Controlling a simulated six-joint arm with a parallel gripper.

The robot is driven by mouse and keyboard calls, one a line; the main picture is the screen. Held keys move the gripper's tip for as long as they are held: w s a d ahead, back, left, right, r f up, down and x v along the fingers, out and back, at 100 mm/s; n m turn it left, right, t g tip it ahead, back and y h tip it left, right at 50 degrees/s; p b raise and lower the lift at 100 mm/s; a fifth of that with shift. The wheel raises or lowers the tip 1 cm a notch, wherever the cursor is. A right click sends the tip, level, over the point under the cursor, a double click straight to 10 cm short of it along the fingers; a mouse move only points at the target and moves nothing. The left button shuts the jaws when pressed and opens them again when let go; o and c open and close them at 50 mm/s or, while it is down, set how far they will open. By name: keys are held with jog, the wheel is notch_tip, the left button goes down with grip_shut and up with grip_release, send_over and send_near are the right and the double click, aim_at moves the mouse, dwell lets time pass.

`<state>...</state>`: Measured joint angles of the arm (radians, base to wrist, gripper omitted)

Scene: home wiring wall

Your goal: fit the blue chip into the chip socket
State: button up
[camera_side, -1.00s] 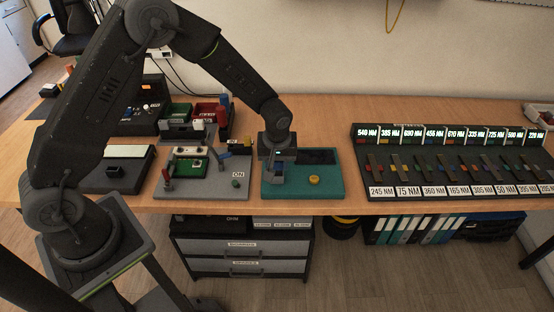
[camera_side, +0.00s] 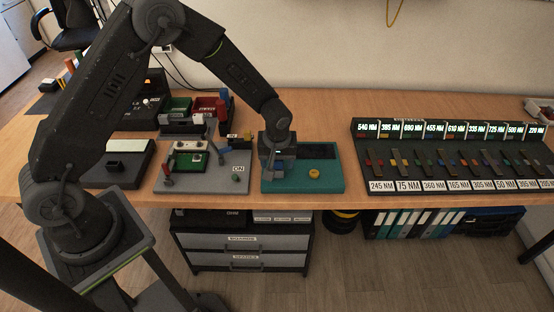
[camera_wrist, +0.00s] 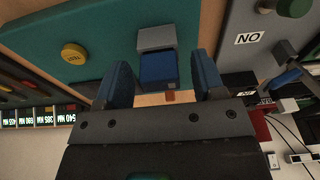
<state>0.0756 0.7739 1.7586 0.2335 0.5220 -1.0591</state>
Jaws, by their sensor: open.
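My gripper (camera_side: 278,160) is over the left part of a teal board (camera_side: 330,180) in the side view. In the wrist view my gripper (camera_wrist: 160,66) has its two blue fingers spread apart. A blue block (camera_wrist: 157,70), which looks like the blue chip, shows in the gap between them, against a grey block (camera_wrist: 157,38) on the teal board. I see no finger clearly touching it. In the side view the arm hides the chip. A green circuit board (camera_side: 187,160) on the grey panel seems to hold the chip socket, too small to make out surely.
A yellow button (camera_side: 314,174) and a dark recess (camera_side: 318,152) are on the teal board. The grey panel (camera_side: 215,186) with an ON label stands left of it. A rack of labelled slots (camera_side: 450,160) stands at the right. Bare wood lies between board and rack.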

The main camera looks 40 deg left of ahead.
notch_tip(320, 180, up, 14)
jog(key=s+d, duration=0.1)
jog(key=shift+s+d+f, duration=0.15)
jog(key=shift+s+d, duration=0.05)
jog(key=shift+d, duration=0.05)
dwell(0.4)
jog(key=s+a+r+m+t, duration=0.2)
jog(key=s+r+m, duration=0.2)
jog(key=s+r, duration=0.7)
jog(key=s+r+m+t, duration=0.1)
jog(key=s+r+m, duration=0.1)
jog(key=s, duration=0.4)
jog(key=s+r+m+t+h, duration=0.1)
jog(key=s+r+m, duration=0.1)
jog(key=s, duration=0.4)
jog(key=shift+s+a+m, duration=0.35)
jog(key=shift+a+m, duration=0.05)
jog(key=shift+m, duration=0.1)
